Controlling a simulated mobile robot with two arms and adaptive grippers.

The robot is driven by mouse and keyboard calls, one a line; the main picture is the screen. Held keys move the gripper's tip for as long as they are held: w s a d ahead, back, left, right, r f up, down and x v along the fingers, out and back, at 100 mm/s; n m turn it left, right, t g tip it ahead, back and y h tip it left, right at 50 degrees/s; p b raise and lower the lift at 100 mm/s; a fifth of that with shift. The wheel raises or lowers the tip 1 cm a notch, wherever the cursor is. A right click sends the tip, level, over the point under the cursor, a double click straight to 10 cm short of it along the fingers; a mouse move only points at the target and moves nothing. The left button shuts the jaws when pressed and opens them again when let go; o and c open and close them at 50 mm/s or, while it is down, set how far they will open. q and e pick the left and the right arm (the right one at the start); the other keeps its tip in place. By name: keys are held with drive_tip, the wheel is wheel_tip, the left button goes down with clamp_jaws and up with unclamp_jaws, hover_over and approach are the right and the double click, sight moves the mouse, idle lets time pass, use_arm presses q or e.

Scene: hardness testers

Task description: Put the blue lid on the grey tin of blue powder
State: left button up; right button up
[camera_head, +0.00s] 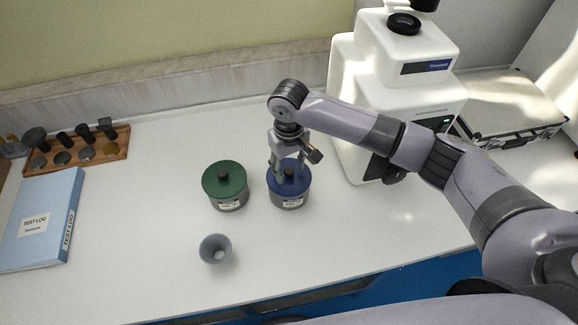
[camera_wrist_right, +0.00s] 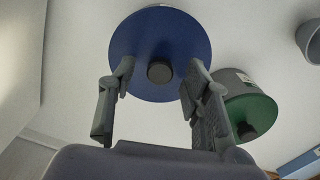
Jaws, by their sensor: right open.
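The blue lid (camera_head: 279,186) lies flat on top of the grey tin (camera_head: 291,202) on the white table, and it covers what the tin holds. A dark knob (camera_wrist_right: 159,72) stands at the middle of the lid in the wrist view, where the blue disc (camera_wrist_right: 150,35) hides most of the tin. My right gripper (camera_head: 289,170) points down over the lid. Its fingers are open, one on each side of the knob, with gaps visible to it. My left gripper is out of view.
A grey tin with a green lid (camera_head: 224,175) stands close to the left. A grey funnel (camera_head: 215,249) is in front. A white hardness tester (camera_head: 408,100) stands to the right. A blue test log (camera_head: 38,222) and wooden rack (camera_head: 105,150) are at far left.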

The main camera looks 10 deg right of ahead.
sight(289, 170)
wheel_tip(289, 170, up, 12)
drive_tip(key=shift+f, duration=0.25)
